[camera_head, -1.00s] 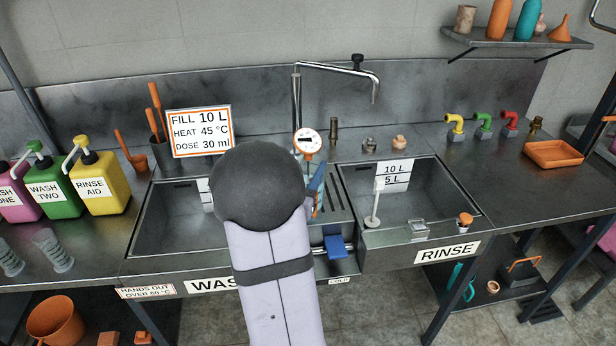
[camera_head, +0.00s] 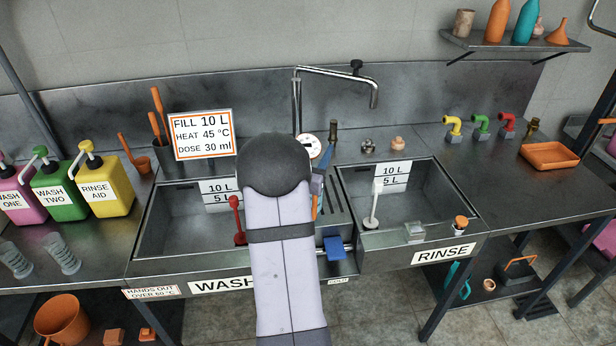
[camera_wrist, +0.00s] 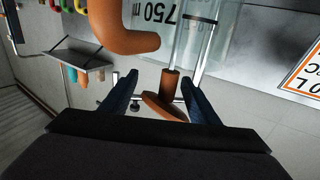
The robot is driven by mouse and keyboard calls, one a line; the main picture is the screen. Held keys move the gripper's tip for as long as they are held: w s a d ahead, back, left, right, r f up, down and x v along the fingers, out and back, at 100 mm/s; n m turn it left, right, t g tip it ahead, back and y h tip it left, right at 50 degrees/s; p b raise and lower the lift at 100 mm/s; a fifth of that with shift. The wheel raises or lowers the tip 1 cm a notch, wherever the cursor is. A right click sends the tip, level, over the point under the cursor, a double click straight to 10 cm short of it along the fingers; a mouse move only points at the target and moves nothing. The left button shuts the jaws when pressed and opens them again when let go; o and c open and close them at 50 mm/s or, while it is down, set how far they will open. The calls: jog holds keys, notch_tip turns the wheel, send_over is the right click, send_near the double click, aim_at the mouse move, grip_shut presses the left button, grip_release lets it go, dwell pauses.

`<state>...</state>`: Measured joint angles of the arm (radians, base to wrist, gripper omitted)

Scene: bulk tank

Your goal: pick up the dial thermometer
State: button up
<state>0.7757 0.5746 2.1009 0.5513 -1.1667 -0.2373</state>
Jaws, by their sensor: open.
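The dial thermometer (camera_head: 309,146) shows its white round face upright between the two sinks, just beyond the dark round joint of my arm, which hides part of it. In the wrist view, what looks like its orange head (camera_wrist: 160,107) lies edge-on between the fingers, with a stem running up the picture beside a clear jug (camera_wrist: 222,35) marked 750. My gripper (camera_wrist: 159,88) is open, its dark blue fingers on either side of the orange head, with no clear contact. In the head view my arm hides most of the gripper.
A thick orange handle (camera_wrist: 125,35) is close beyond the left finger. The tap (camera_head: 340,75) stands behind the thermometer. The sign (camera_head: 201,134) stands to the left. The wash sink (camera_head: 160,230) and rinse sink (camera_head: 420,190) flank the spot. A red-handled tool (camera_head: 237,220) is in the wash sink.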

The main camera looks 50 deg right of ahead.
jog(key=shift+x, duration=0.95)
